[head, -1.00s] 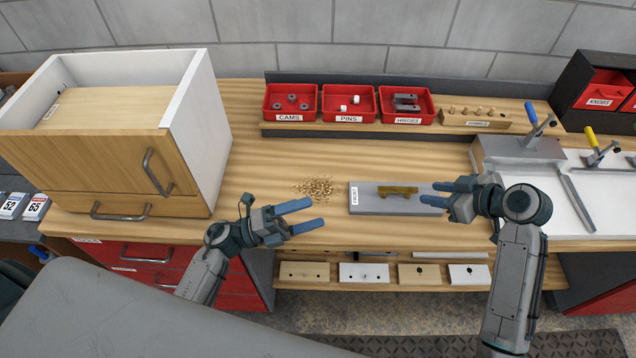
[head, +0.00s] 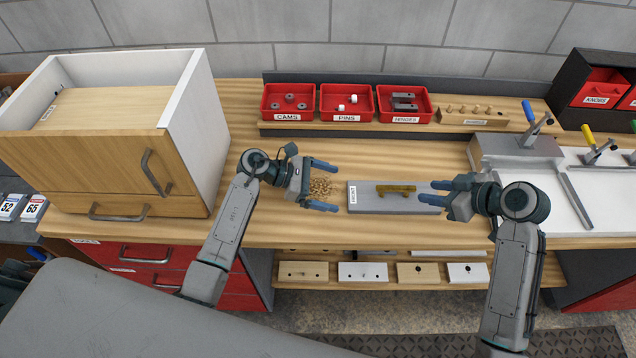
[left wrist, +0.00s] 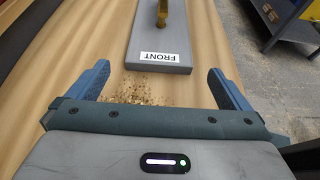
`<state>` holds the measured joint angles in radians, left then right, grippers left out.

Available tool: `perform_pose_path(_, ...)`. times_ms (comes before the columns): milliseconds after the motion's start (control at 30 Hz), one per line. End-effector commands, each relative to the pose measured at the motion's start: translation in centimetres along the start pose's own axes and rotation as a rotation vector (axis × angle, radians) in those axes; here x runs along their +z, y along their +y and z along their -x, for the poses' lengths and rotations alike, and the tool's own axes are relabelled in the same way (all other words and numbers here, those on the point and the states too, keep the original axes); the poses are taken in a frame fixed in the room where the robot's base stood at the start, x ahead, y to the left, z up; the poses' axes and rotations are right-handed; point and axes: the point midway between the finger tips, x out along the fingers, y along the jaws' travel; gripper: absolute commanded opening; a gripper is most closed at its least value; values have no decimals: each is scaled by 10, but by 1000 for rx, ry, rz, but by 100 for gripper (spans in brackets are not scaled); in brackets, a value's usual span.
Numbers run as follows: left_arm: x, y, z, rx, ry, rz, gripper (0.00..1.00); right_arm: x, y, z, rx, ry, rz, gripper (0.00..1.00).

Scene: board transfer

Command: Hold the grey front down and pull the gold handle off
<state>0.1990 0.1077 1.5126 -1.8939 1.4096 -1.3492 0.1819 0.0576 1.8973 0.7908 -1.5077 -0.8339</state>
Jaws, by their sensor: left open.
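The grey front (head: 366,205) lies flat on the bench, its FRONT label at its left end. The gold handle (head: 397,190) is on top of it, near the middle. In the left wrist view the grey front (left wrist: 159,45) lies ahead, with part of the gold handle (left wrist: 172,18) at the top edge. My left gripper (head: 326,186) is open and empty, left of the front's labelled end and apart from it.
Wood shavings (head: 320,187) lie on the bench by my left gripper. Red bins of cams (head: 287,117), pins and hinges stand behind. A wooden cabinet (head: 90,170) is at the left, and a clamp fixture (head: 515,148) at the right. Bench between cabinet and shavings is clear.

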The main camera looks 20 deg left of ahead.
Motion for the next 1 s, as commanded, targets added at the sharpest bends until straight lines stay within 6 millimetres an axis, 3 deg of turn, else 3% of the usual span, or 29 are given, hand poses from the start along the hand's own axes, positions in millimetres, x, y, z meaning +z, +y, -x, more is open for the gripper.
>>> perform_pose_path(200, 1, 0, -42, -1, -5, 3, 100, 0, 0, 0, 0, 0, 0, 36)
perform_pose_path(400, 1, 0, -68, 0, -3, 3, 100, 0, 0, 0, 0, 0, 0, 36)
perform_pose_path(833, 0, 0, -79, 0, -2, 2, 100, 0, 0, 0, 0, 0, 0, 36)
perform_pose_path(867, 0, 0, -79, 0, -2, 2, 98, 0, 0, 0, 0, 0, 0, 36)
perform_pose_path(1000, 0, 0, -79, 0, -2, 2, 71, 0, 0, 0, 0, 0, 0, 36)
